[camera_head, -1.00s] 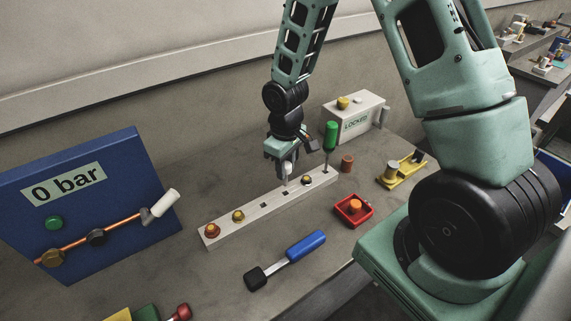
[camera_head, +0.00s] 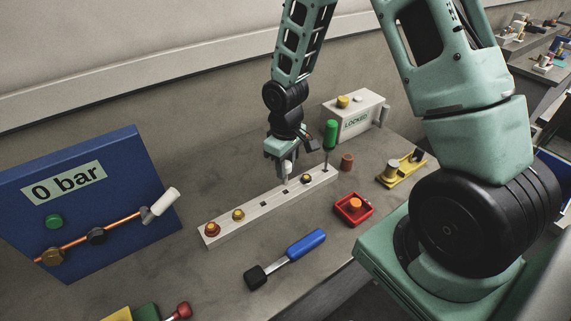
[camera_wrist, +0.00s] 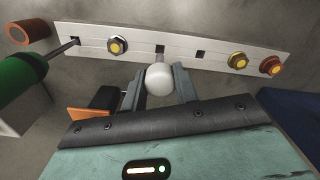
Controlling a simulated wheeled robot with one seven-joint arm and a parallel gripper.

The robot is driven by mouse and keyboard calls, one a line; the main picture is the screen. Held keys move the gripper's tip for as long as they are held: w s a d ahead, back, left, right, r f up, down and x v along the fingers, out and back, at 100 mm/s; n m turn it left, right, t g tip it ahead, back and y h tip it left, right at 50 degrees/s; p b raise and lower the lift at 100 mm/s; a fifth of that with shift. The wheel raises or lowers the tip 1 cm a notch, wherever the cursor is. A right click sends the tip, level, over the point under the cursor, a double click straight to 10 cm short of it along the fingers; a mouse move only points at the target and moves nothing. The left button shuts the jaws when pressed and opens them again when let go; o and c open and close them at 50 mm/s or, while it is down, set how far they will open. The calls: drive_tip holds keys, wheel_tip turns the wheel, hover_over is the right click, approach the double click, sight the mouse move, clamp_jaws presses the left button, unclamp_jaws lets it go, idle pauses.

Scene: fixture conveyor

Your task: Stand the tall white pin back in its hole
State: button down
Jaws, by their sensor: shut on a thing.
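The tall white pin (camera_head: 287,167) is between the fingers of my gripper (camera_head: 283,161), which is shut on it. The pin looks upright above the pale bar, close to a dark square hole. In the wrist view, its round white head (camera_wrist: 159,78) sits between the two fingertips (camera_wrist: 159,88). A square hole (camera_wrist: 160,49) shows just beyond the head. The pale bar (camera_wrist: 85,31) has another empty hole (camera_wrist: 201,54) beside it. The pin's lower end is hidden in the wrist view; I cannot tell if it touches the bar.
A green-handled screwdriver (camera_head: 330,135) stands at the bar's far right end. Yellow and orange fittings (camera_head: 238,215) sit on the bar. A blue-handled tool (camera_head: 305,244) and a red tray (camera_head: 368,217) lie in front. A blue panel (camera_head: 120,160) stands left.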

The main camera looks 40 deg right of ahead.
sight(285, 184)
drive_tip(key=shift+f, duration=0.3)
drive_tip(key=shift+f+b, duration=2)
drive_tip(key=shift+f, duration=0.5)
drive_tip(key=shift+f, duration=0.35)
drive_tip(key=c, duration=1.4)
unclamp_jaws()
drive_tip(key=o, duration=0.6)
drive_tip(key=shift+c, duration=0.2)
wheel_tip(285, 184, up, 18)
drive_tip(key=b, duration=0.1)
drive_tip(key=shift+f, duration=0.25)
